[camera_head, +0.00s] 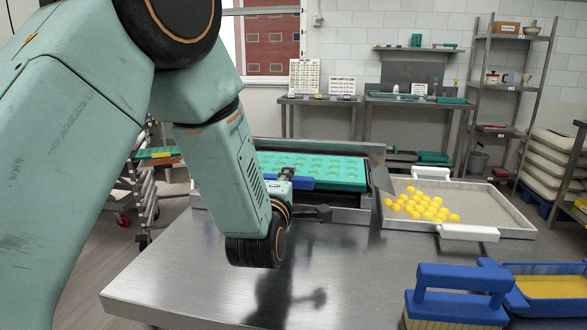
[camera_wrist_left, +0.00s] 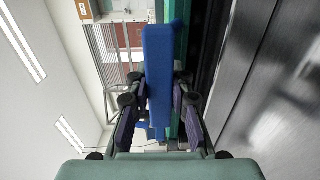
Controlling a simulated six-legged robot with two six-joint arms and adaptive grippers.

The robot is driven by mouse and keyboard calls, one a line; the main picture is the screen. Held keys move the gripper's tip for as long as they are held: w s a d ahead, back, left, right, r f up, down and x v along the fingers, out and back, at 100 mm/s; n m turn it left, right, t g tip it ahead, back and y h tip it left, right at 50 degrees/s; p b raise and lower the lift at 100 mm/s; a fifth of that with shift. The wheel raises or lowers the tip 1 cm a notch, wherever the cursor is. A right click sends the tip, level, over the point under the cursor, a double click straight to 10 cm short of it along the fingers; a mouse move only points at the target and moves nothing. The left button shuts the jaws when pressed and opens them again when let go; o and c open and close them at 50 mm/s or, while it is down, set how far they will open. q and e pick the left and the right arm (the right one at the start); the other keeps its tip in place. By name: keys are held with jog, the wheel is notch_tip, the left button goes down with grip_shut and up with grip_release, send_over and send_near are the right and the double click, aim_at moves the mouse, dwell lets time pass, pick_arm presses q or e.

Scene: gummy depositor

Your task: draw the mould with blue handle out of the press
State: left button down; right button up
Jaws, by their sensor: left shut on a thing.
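The mould (camera_head: 345,177) is a teal tray with rows of round cavities. It lies in the low grey metal press (camera_head: 372,153) on the steel table, partly hidden behind my left arm. Its blue handle (camera_head: 303,183) is on the near side and fills the middle of the left wrist view (camera_wrist_left: 158,70). My left gripper (camera_head: 303,194) is at this handle, with its dark fingers (camera_wrist_left: 160,120) on either side of it, shut on it. A strip of teal shows just right of the handle in the left wrist view. My right gripper is out of view.
A mesh-bottomed tray (camera_head: 490,205) with white handles and several yellow gummies (camera_head: 425,208) stands right of the press. A blue-handled brush (camera_head: 455,295) and a blue tray (camera_head: 540,300) with yellow inside are at front right. The table (camera_head: 350,280) is bare in front.

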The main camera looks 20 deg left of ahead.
pick_arm(q)
jog(key=v, duration=1)
jog(key=shift+s+r, duration=0.2)
jog(key=shift+s, duration=0.2)
jog(key=shift+r+p, duration=0.35)
dwell(0.3)
jog(key=shift+f, duration=0.1)
